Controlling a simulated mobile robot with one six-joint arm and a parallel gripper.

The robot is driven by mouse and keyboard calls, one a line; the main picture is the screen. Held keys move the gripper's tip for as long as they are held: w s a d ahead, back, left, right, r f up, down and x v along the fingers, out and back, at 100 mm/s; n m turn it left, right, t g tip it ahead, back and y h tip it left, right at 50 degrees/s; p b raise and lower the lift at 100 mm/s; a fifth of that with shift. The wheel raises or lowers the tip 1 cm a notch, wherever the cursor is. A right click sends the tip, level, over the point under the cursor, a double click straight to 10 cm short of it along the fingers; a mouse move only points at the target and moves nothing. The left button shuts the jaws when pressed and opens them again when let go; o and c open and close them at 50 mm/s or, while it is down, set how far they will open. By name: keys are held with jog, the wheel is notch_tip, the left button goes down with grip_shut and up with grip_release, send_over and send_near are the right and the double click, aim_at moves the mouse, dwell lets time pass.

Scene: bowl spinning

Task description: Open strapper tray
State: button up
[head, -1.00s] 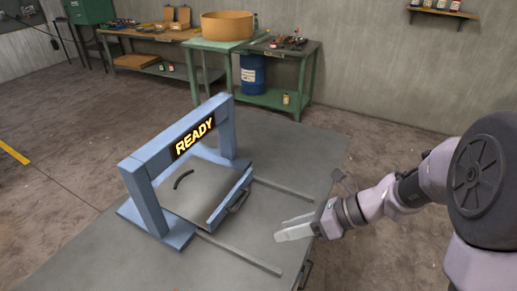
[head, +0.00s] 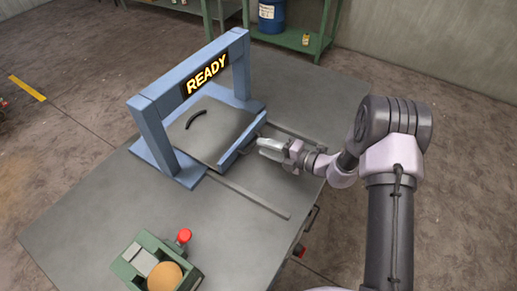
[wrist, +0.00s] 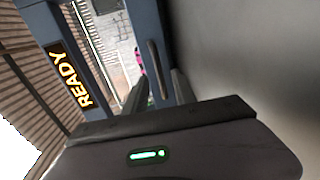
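The strapper (head: 152,130) is a blue arch frame with a glowing READY sign (head: 206,75), standing on a grey table. Its tray (head: 212,132) is a flat grey plate under and in front of the arch, with a dark curved piece on it and a blue front edge. My gripper (head: 262,144) is at the tray's front edge. In the wrist view, the tray's dark handle bar (wrist: 157,70) shows ahead, between my two parted fingers (wrist: 160,92). I cannot tell whether they touch it. In the head view my gripper partly hides the handle.
Two rails (head: 250,195) run out from the strapper along the table (head: 110,215). A green box with a red button (head: 184,236) and a round tan part (head: 164,277) stands at the table's near left. A green workbench and a blue barrel (head: 271,15) stand behind.

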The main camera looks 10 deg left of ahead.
jog(key=shift+b+x, duration=0.3)
jog(key=shift+x, duration=1.3)
jog(key=shift+r, duration=0.1)
grip_shut()
jog(key=shift+d, duration=0.1)
